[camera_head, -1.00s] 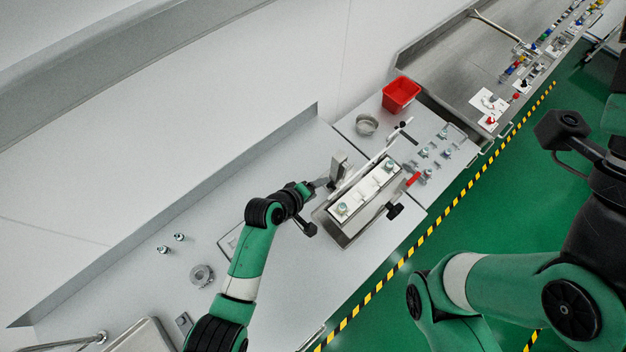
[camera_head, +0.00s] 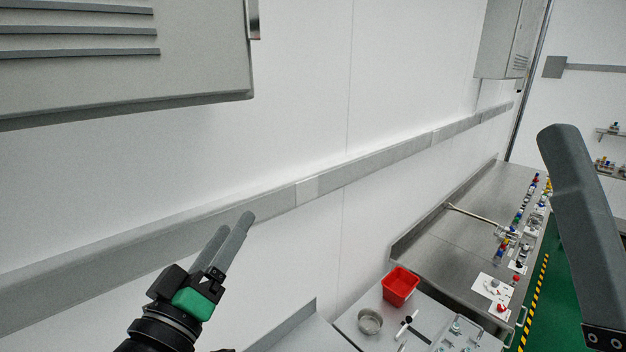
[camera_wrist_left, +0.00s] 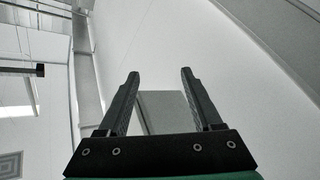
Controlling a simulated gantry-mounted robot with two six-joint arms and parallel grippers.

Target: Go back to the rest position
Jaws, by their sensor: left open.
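My left gripper (camera_head: 234,223) is raised in front of the white wall, at the lower left of the head view. Its two grey fingers point up and right, apart, with nothing between them. The left wrist view also shows this gripper (camera_wrist_left: 160,73) open and empty, with the wall beyond it. At the right edge of the head view, a large dark grey finger of my right gripper (camera_head: 560,140) stands close to the camera. Only one finger shows, so its opening cannot be told.
A red bin (camera_head: 401,286) and a round metal dish (camera_head: 370,322) stand on the bench at lower middle. A steel counter (camera_head: 450,245) with small coloured parts runs to the back right. A grey rail (camera_head: 330,183) crosses the wall. The space around my left gripper looks clear.

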